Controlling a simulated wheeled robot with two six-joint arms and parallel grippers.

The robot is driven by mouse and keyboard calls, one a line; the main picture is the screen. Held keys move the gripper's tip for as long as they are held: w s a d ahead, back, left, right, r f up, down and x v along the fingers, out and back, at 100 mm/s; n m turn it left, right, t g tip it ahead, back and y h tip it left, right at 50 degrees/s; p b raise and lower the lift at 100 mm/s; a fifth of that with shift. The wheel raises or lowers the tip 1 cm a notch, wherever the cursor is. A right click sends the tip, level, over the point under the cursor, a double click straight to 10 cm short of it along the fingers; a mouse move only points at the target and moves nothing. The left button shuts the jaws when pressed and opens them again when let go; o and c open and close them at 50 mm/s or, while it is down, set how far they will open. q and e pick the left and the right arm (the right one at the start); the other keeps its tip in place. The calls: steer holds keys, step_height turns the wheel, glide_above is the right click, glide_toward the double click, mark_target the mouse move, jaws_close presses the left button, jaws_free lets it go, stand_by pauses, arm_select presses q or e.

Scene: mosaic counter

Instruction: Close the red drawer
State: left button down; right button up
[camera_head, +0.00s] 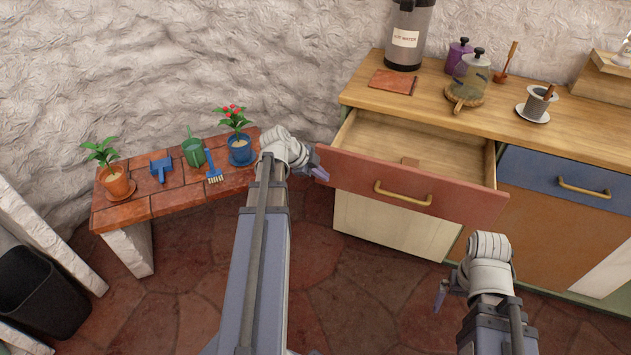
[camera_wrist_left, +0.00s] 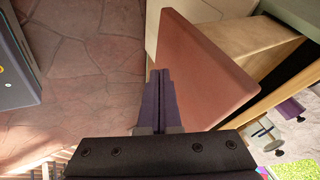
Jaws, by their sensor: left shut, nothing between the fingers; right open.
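The red drawer (camera_head: 345,172) is pulled out of the wooden counter in the head view. Its brass handle (camera_head: 403,194) is on the front, and a small brown item lies inside. My left gripper (camera_head: 318,168) is shut and empty at the left end of the drawer front. In the left wrist view, its closed fingers (camera_wrist_left: 161,95) point along the red drawer front (camera_wrist_left: 205,70), very close to its face; I cannot tell whether they touch. My right gripper (camera_head: 440,293) is open, low in front of the counter and apart from the drawer.
The counter top (camera_head: 440,85) holds a water dispenser (camera_head: 409,35), a brown book (camera_head: 393,82), jars and a cup on a saucer (camera_head: 533,113). A blue drawer (camera_head: 540,170) is shut at right. A brick bench (camera_head: 165,195) with potted plants stands left. The floor between is clear.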

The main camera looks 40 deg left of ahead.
arm_select(q)
steer(key=shift+w+a, duration=0.2)
steer(key=shift+w, duration=0.6)
steer(key=shift+w, duration=0.1)
glide_above(349, 140)
steer(key=s, duration=0.1)
steer(key=shift+w+a+r, duration=0.1)
steer(key=shift+w+a, duration=0.05)
steer(key=shift+w, duration=0.3)
